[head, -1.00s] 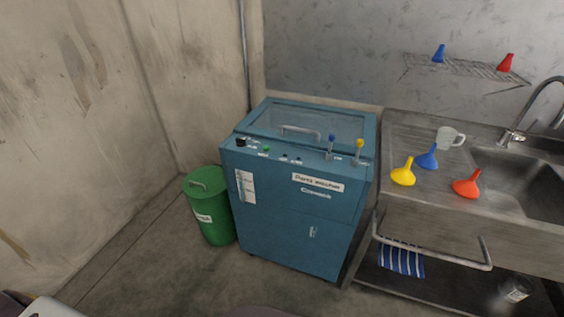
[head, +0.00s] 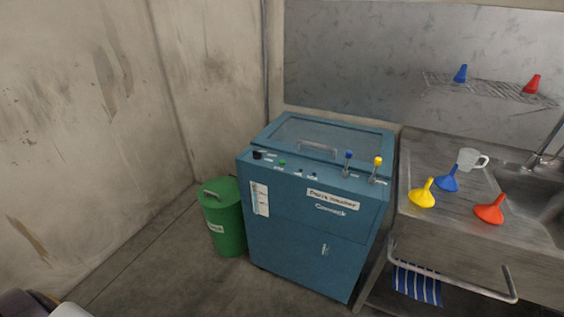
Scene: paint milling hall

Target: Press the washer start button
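The blue parts washer (head: 312,231) stands against the back wall, its lid with a clear window (head: 325,135) shut. A small green button (head: 282,162) sits on the left part of its top front panel. A black knob (head: 257,155) is left of the button. A blue-topped lever (head: 347,163) and a yellow-topped lever (head: 376,169) stand on the right of the panel. Small switches lie between button and levers, too small to make out. Neither of my grippers is in view.
A green bin (head: 224,217) stands on the floor just left of the washer. To the right is a steel sink bench (head: 440,222) with yellow (head: 423,194), blue and red funnels and a clear jug (head: 470,159). Floor left of the bin is clear.

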